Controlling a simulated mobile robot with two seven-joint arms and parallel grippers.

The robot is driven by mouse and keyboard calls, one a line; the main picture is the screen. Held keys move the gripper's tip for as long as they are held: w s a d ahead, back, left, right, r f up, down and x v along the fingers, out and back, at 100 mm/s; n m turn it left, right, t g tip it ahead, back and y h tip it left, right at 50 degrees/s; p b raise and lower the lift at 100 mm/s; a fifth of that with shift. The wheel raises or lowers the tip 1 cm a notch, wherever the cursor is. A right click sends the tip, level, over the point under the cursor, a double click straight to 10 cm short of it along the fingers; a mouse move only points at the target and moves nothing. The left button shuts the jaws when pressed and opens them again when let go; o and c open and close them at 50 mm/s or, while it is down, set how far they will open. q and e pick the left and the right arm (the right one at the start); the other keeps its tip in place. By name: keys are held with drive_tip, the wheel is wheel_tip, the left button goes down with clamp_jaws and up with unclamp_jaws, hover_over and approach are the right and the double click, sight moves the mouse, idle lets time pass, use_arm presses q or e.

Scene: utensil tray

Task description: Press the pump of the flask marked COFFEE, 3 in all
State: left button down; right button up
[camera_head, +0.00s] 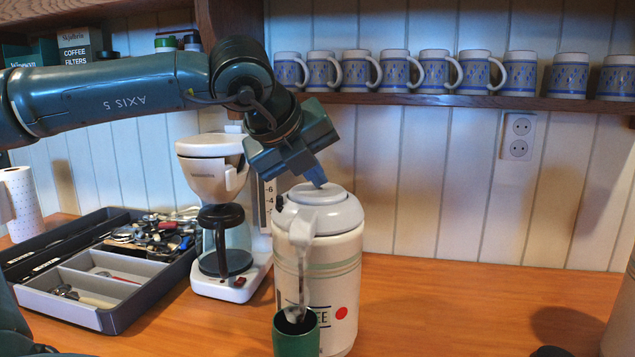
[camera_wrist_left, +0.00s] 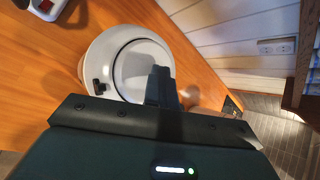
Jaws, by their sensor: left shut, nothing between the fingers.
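The cream flask (camera_head: 334,265) stands on the wooden counter. Its label is partly covered and ends in "EE", with a red dot beside it. Its grey lid with the round pump top (camera_head: 318,194) faces up, and the lid also shows in the left wrist view (camera_wrist_left: 134,52). My left gripper (camera_head: 318,183) is shut and empty, pointing down at the pump top. Its tips are at or just above the pump top; I cannot tell whether they touch. A green cup (camera_head: 295,336) stands in front of the flask under its spout. My right gripper is not in view.
A white coffee maker (camera_head: 214,170) stands left of the flask. Further left is a grey utensil tray (camera_head: 120,312) with cutlery. Several blue-patterned mugs (camera_head: 436,72) line a shelf above. The counter right of the flask (camera_head: 450,305) is mostly clear.

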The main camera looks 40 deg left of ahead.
sight(314, 191)
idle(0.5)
use_arm(q)
drive_tip(key=shift+r+p, duration=0.8)
drive_tip(key=shift+r, duration=0.5)
wheel_tip(314, 191, up, 5)
drive_tip(key=p, duration=0.3)
idle(2.1)
